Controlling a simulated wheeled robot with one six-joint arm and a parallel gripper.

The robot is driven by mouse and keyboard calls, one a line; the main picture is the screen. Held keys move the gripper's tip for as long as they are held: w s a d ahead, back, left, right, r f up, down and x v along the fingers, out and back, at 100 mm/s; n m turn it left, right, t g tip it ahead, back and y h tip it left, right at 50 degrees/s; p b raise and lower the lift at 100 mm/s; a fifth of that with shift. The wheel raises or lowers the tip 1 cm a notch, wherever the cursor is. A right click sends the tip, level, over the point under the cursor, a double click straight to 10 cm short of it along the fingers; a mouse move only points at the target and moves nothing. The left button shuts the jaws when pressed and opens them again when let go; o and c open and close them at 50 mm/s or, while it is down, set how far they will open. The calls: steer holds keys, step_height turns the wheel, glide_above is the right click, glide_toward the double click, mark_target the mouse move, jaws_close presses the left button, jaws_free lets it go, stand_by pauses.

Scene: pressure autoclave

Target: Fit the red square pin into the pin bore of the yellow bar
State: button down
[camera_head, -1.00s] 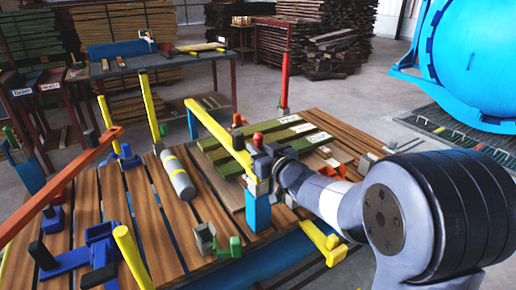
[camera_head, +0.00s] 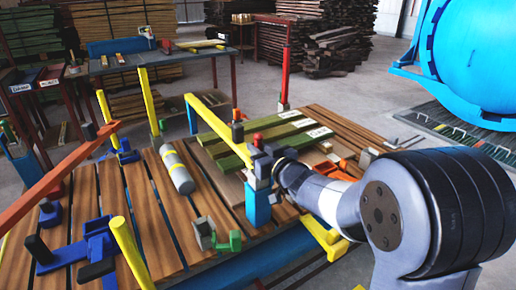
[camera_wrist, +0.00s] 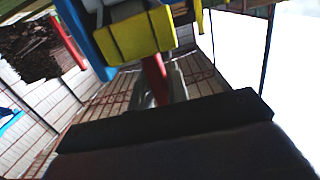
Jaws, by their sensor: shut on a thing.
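The yellow bar (camera_head: 218,126) slants across the slatted table to the top of a blue post (camera_head: 257,206). Its end hides behind my gripper. In the wrist view a yellow block (camera_wrist: 138,38), likely the bar's end, fills the upper middle. The red square pin (camera_wrist: 155,82) shows as a short red length between that block and my dark jaw (camera_wrist: 165,122). In the head view a red tip (camera_head: 257,140) stands just above my gripper (camera_head: 262,160), at the bar's end. My gripper is shut, seemingly on the pin. The bore is hidden, so I cannot tell whether the pin is inside it.
A grey cylinder (camera_head: 176,166), blue clamps (camera_head: 97,245) and a green-grey fitting (camera_head: 215,236) lie on the table's left half. Green planks (camera_head: 270,140) lie behind my gripper. A red post (camera_head: 285,78) stands at the back. A blue autoclave (camera_head: 475,60) is at right.

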steer(key=shift+f+b, duration=0.85)
steer(key=shift+f, duration=0.25)
steer(key=c, duration=1.3)
jaws_free()
steer(key=shift+a+r, duration=0.1)
steer(key=shift+s+d, duration=0.2)
steer(key=shift+d, duration=0.05)
steer(key=p+v, duration=0.1)
steer(key=v, duration=0.9)
steer(key=shift+s, duration=0.25)
steer(key=shift+a, duration=0.15)
